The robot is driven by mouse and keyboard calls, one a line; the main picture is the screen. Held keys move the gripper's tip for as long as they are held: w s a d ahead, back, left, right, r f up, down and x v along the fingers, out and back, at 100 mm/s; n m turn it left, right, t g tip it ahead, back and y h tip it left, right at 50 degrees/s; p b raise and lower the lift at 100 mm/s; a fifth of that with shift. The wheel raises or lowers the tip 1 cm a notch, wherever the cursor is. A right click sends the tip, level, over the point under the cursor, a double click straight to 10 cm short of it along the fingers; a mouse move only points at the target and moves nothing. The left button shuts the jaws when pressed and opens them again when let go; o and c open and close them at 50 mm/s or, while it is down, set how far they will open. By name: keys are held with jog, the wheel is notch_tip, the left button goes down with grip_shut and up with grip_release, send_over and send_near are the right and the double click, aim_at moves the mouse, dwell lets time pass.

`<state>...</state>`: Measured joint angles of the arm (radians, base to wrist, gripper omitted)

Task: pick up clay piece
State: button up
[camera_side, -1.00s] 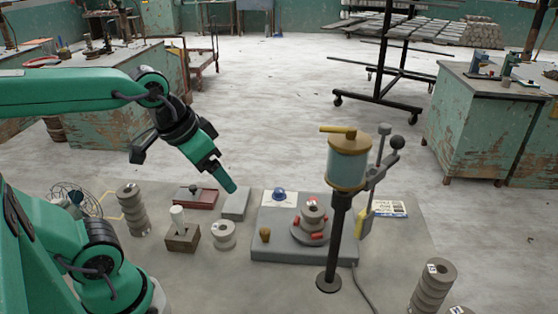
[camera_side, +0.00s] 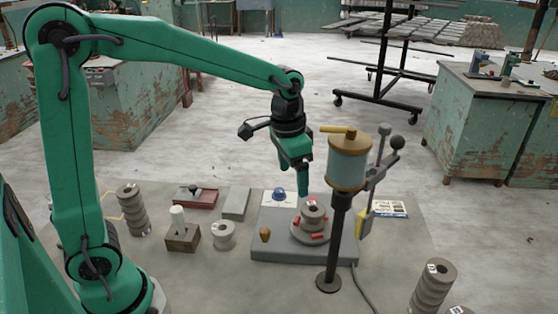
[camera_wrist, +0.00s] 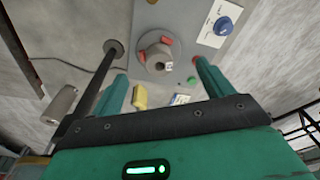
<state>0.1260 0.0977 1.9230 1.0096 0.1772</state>
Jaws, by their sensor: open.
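A grey-brown clay piece (camera_side: 314,213), a short cylinder with a hole in its top and a small white label, stands upright on a round disc (camera_side: 301,235) among red blocks. In the wrist view the clay piece (camera_wrist: 154,60) shows beyond my fingertips, between the two green fingers and apart from them. My gripper (camera_side: 293,181) points down, open and empty, just above and slightly left of the clay piece in the side view. In the wrist view, my gripper (camera_wrist: 160,70) has its fingers wide apart.
A tank on a black post (camera_side: 347,165) stands close on the right, with a lever (camera_side: 382,165) behind it. A grey base (camera_side: 275,247) carries the disc and an ochre knob (camera_side: 265,234). Grey ring stacks stand left (camera_side: 132,210) and front right (camera_side: 432,287).

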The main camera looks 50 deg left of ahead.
jog(key=m+g, duration=0.1)
send_over(313, 208)
jog(key=f, duration=0.5)
jog(key=shift+s+f, duration=0.1)
jog(key=shift+s, duration=0.1)
jog(key=shift+f, duration=1.3)
jog(key=shift+w+f, duration=0.2)
jog(key=shift+f, duration=2.4)
jog(key=c, duration=1.2)
jog(key=shift+c, duration=0.2)
jog(key=shift+r, duration=0.1)
